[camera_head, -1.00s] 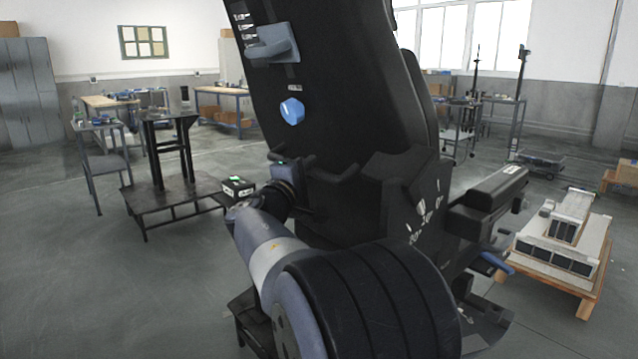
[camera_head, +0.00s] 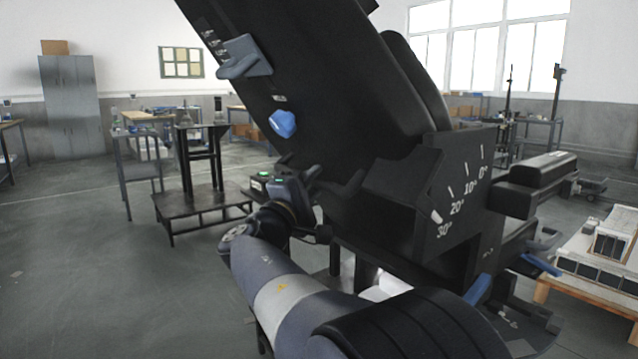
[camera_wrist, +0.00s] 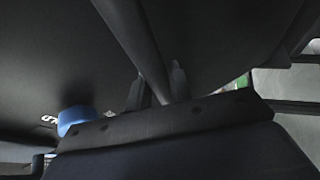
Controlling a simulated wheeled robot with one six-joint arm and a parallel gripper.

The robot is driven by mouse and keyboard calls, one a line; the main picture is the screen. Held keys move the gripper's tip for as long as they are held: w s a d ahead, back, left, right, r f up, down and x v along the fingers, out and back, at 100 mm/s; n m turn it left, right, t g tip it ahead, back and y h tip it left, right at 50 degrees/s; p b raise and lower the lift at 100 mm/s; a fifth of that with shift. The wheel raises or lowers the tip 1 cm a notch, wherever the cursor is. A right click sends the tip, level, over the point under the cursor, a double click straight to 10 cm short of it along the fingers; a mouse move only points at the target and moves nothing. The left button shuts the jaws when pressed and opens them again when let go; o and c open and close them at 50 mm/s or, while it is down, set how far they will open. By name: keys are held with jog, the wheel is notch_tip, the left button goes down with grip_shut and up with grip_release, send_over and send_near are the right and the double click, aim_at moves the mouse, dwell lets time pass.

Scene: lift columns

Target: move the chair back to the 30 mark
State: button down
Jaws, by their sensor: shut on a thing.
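The black chair back (camera_head: 310,80) leans steeply to the upper left in the head view. The dark scale plate (camera_head: 462,185) at its hinge carries white marks from 0° to 30°. A thicker white pointer (camera_head: 436,216) sits at or very near the 30° mark. My gripper (camera_head: 308,182) is at the lower left side of the back, partly hidden by my wrist. In the wrist view my gripper (camera_wrist: 158,88) has its fingers on both sides of a dark bar (camera_wrist: 137,40) of the chair back and is shut on it.
A black armrest (camera_head: 537,182) lies right of the scale. A low dark platform (camera_head: 200,205) stands behind on the left. A pallet with boxes (camera_head: 600,255) is at right. The left floor is clear.

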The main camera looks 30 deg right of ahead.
jog(key=shift+w+f, duration=0.1)
jog(key=shift+f, duration=0.45)
jog(key=c, duration=1.3)
grip_release()
jog(key=shift+a+r, duration=0.15)
jog(key=shift+r, duration=0.1)
jog(key=shift+s+a, duration=0.2)
jog(key=shift+a, duration=0.05)
jog(key=p+v, duration=0.1)
jog(key=v, duration=0.9)
jog(key=shift+f, duration=0.25)
